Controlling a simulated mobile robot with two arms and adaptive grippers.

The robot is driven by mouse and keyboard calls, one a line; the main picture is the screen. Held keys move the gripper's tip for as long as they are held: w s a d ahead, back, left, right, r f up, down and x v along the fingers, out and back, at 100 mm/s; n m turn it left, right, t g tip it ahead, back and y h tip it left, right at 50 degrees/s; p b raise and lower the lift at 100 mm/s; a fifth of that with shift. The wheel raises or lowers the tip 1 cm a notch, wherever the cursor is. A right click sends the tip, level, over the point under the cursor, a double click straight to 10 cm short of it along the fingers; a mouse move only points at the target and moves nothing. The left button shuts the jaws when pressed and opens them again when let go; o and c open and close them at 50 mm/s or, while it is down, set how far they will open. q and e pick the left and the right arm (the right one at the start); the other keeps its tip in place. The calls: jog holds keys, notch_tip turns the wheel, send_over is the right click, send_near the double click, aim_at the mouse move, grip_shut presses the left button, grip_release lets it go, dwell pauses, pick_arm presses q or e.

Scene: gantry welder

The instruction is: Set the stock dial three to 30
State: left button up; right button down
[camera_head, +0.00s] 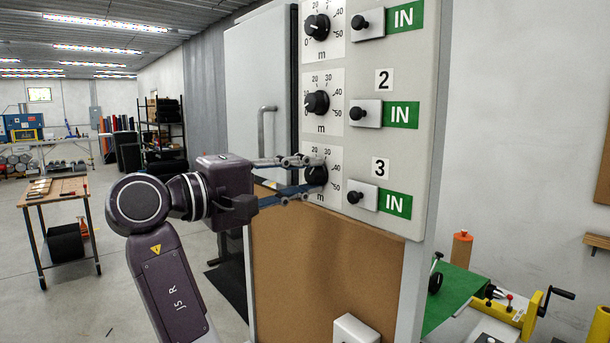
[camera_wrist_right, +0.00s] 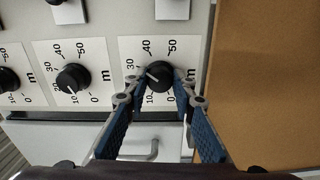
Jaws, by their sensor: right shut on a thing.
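Stock dial three (camera_head: 317,174) is a black knob on a white scale plate, the lowest of the dials on the grey panel (camera_head: 420,140), left of the "3" label (camera_head: 380,167). My right gripper (camera_head: 311,178) is shut on this knob, one finger on each side. In the right wrist view the knob (camera_wrist_right: 159,73) sits between the blue-padded fingertips (camera_wrist_right: 161,84). Its white pointer mark points to the left side of the scale, near 30; the exact reading is unclear because a finger hides part of the scale. My left gripper is not in view.
Dial two (camera_head: 316,102) and the top dial (camera_head: 316,26) sit above. A black plunger knob (camera_head: 355,196) beside a green "IN" plate (camera_head: 395,203) stands right of dial three. A cabinet door handle (camera_head: 262,122) is left of the panel. Brown board (camera_head: 310,260) lies below.

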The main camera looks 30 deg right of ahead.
jog(key=shift+n+p, duration=0.3)
jog(key=shift+n, duration=1)
jog(key=c, duration=1.6)
grip_release()
